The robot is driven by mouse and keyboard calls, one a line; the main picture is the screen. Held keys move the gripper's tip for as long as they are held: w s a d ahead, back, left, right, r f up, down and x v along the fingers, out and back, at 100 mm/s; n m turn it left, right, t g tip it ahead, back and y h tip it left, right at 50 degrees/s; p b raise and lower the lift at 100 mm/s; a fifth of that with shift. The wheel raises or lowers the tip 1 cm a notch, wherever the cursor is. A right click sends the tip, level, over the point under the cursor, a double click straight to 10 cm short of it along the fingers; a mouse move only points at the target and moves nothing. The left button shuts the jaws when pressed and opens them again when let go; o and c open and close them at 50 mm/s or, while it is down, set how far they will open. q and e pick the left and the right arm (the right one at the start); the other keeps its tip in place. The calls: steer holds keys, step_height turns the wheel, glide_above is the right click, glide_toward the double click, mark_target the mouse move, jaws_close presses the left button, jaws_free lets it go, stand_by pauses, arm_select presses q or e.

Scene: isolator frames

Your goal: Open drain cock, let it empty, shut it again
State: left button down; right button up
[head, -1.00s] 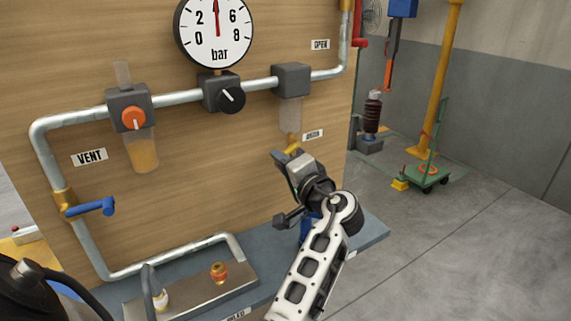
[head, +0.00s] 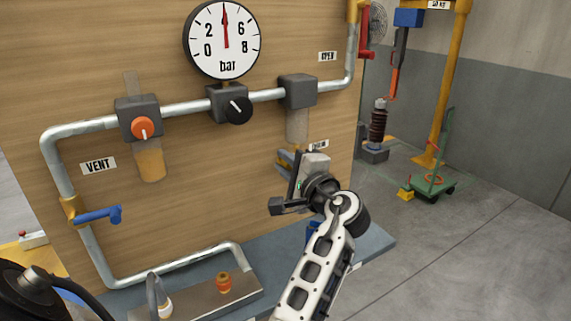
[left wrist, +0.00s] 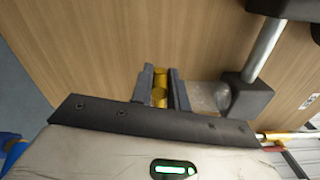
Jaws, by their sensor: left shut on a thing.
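The drain cock is a small yellow piece (left wrist: 160,88) below the right-hand clear bowl (head: 297,124); the bowl also shows in the left wrist view (left wrist: 208,97). My left gripper (head: 287,162) is up at the cock, its fingers on either side of it. In the left wrist view the two dark fingers (left wrist: 161,92) are shut on the yellow cock. In the head view the gripper hides most of the cock and part of the label beside it. I cannot make out any liquid in this bowl. My right gripper is not in view.
A gauge (head: 222,40) points nearly straight up. An orange-knobbed unit (head: 143,128) has a bowl of amber liquid (head: 150,164). A black knob (head: 237,110) and blue lever (head: 98,215) sit along the pipe. A bench (head: 372,241) lies below.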

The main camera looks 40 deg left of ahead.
arm_select(q)
steer(key=shift+d, duration=0.1)
steer(key=c, duration=1.4)
jaws_free()
steer(key=shift+w, duration=0.1)
steer(key=shift+o, duration=0.2)
